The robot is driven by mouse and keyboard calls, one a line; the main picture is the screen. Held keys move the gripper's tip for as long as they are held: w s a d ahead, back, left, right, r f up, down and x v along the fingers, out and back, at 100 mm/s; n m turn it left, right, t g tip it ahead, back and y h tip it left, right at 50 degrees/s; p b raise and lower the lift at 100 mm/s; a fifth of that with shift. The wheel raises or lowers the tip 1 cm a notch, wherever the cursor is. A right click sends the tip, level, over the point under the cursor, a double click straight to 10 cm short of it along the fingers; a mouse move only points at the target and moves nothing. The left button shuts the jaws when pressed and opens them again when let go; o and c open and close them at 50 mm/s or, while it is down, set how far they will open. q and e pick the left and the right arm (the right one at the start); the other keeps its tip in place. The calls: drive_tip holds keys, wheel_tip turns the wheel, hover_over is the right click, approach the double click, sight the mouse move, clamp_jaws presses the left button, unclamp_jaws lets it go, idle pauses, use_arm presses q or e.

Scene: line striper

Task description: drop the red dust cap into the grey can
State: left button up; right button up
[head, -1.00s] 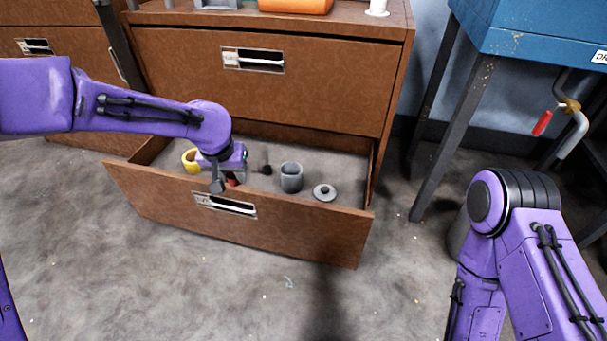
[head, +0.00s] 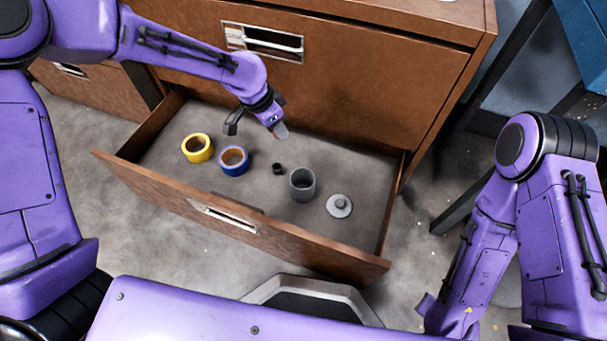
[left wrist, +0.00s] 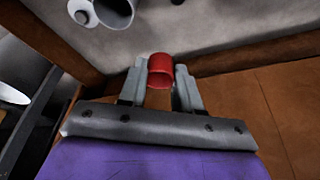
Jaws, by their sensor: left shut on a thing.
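My left gripper (left wrist: 161,82) is shut on the red dust cap (left wrist: 160,70), which sits between its two fingertips in the left wrist view. In the head view the left gripper (head: 280,130) is above the back part of the open drawer, with a small bit of red at its tip. The grey can (head: 302,184) stands upright in the drawer, open at the top, in front and to the right of the gripper. The can (left wrist: 116,12) also shows at the top of the left wrist view, cut by the edge. My right gripper is not visible.
The cabinet front (head: 350,80) rises close behind the gripper.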

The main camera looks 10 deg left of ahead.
use_arm(q)
drive_tip(key=s+d+m+g+h+p, duration=0.1)
drive_tip(key=s+d+m+g+p, duration=0.3)
drive_tip(key=m, duration=0.7)
use_arm(e)
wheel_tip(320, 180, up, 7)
drive_tip(key=p, duration=0.1)
use_arm(q)
wheel_tip(320, 180, down, 6)
drive_tip(key=d+m+b, duration=0.1)
drive_tip(key=b, duration=0.6)
drive_tip(key=shift+s+f+t, duration=0.2)
drive_tip(key=shift+s+t, duration=0.05)
drive_tip(key=shift+t, duration=0.05)
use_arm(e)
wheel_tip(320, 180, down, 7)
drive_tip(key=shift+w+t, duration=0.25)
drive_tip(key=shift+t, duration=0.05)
use_arm(q)
drive_tip(key=shift+d, duration=0.1)
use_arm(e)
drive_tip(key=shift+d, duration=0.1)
use_arm(q)
drive_tip(key=o, duration=1.1)
